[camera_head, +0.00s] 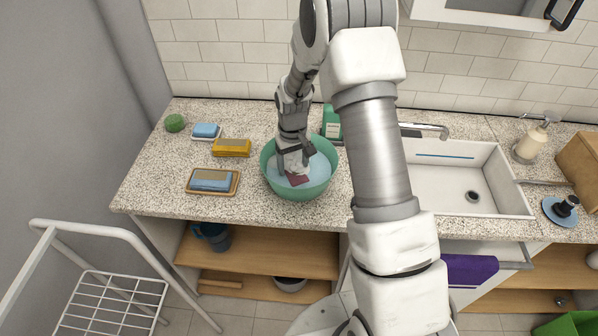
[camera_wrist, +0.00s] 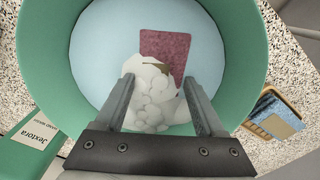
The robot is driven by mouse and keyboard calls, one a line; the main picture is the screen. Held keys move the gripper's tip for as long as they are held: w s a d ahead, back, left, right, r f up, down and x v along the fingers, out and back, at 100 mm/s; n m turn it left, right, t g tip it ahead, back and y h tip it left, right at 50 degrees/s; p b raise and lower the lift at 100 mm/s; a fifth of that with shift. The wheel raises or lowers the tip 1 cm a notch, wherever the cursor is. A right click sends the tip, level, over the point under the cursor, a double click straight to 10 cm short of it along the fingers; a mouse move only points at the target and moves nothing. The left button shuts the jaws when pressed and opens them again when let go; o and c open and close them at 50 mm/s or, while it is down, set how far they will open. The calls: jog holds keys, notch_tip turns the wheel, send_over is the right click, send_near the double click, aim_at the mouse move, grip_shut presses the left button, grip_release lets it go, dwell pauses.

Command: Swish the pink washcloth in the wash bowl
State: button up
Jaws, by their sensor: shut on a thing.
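The wash bowl (camera_head: 268,172) is a round green bowl on the speckled counter, holding pale blue water. In the wrist view its green wall (camera_wrist: 62,85) surrounds my fingers. The pink washcloth (camera_head: 298,180) is dark pink and lies inside the bowl. In the wrist view the washcloth (camera_wrist: 165,50) extends beyond my fingertips. White lumpy suds (camera_wrist: 158,95) cover its near part. My gripper (camera_head: 292,160) points down inside the bowl. In the wrist view its fingers (camera_wrist: 160,82) flank the suds and the cloth, shut on the cloth; the grip itself is partly hidden by suds.
A green bottle (camera_head: 332,122) stands close behind the bowl. A tray with a blue sponge (camera_head: 213,182), a yellow block (camera_head: 231,147), a blue item on a dish (camera_head: 206,131) and a green ball (camera_head: 175,122) lie to the left. The sink (camera_head: 448,190) is right.

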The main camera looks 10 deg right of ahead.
aim_at(294, 169)
jog(key=shift+d, duration=0.1)
jog(key=shift+d, duration=1.5)
jog(key=shift+a, duration=0.15)
jog(key=shift+a+b, duration=0.45)
jog(key=shift+a, duration=0.95)
jog(key=shift+r, duration=0.15)
notch_tip(294, 169, up, 10)
jog(key=p, duration=0.6)
jog(key=shift+r, duration=0.1)
